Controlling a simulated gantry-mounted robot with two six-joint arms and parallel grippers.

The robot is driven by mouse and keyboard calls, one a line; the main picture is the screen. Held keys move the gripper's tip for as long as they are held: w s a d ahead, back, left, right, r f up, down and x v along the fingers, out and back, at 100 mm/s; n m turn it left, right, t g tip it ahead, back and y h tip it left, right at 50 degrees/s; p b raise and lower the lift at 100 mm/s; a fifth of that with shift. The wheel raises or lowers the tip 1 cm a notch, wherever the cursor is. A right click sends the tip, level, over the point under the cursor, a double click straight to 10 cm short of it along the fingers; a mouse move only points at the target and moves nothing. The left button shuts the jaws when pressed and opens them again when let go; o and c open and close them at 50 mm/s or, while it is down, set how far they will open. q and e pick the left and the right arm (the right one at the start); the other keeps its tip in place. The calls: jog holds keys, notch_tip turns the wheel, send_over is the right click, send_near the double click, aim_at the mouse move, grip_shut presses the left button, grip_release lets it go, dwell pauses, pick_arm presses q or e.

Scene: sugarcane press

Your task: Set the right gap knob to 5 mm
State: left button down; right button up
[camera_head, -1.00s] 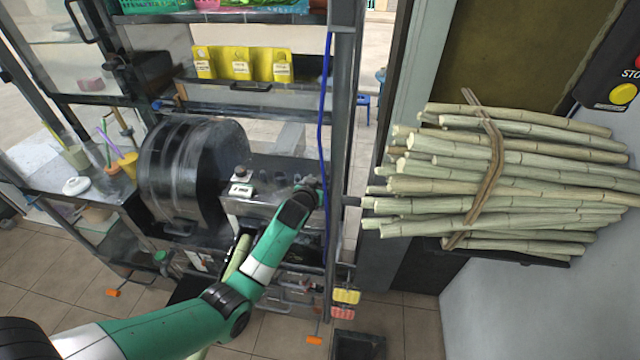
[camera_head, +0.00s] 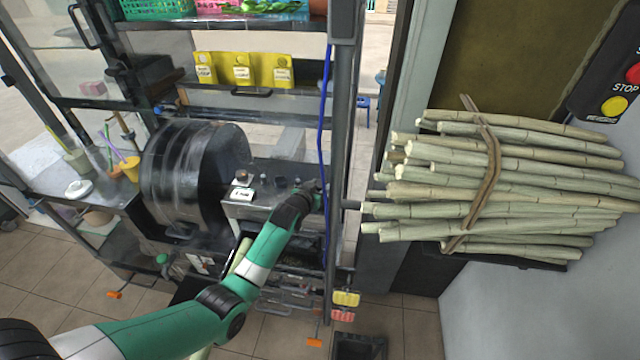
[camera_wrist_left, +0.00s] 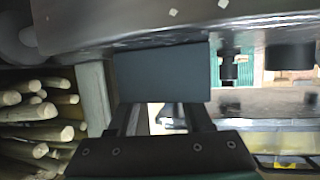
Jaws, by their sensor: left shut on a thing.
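The press panel (camera_head: 262,196) carries a small white display (camera_head: 242,194), whose figures are too small to read, below a knob (camera_head: 242,176) at its left end. Smaller dark knobs stand along its top toward the right. My left gripper (camera_head: 312,190) is at the right end of the panel, shut on the right gap knob. The arm and gripper hide that knob in the head view. In the wrist view the jaws (camera_wrist_left: 163,75) are against the grey panel face (camera_wrist_left: 180,22), and the knob's setting cannot be read. Another dark knob (camera_wrist_left: 290,56) is to the right there. My right gripper is not in view.
A dark round press drum (camera_head: 180,175) stands left of the panel. A vertical post (camera_head: 340,150) with a blue cable (camera_head: 322,130) is close right of my gripper. Bundled sugarcane (camera_head: 450,190) lies farther right.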

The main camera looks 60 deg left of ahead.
pick_arm(q)
jog(key=shift+s+a+r+h, duration=0.1)
jog(key=shift+r+h, duration=0.05)
jog(key=shift+h, duration=0.25)
jog(key=shift+m+t, duration=0.4)
jog(key=shift+m, duration=0.1)
jog(key=shift+a+f+m+h, duration=0.15)
jog(key=shift+f+m+h, duration=0.05)
jog(key=shift+m+h, duration=0.25)
jog(key=m+h+b, duration=0.1)
jog(key=b, duration=0.1)
jog(key=m+t+h+b, duration=0.1)
jog(key=b, duration=0.1)
jog(key=shift+a+f+h, duration=0.1)
jog(key=shift+f+h, duration=0.1)
jog(key=shift+h, duration=0.05)
jog(key=shift+r+m+t+h+b, duration=0.2)
jog(key=shift+m+t+h+b, duration=0.1)
jog(key=shift+m+h+b, duration=0.4)
jog(key=shift+c, duration=1.7)
grip_release()
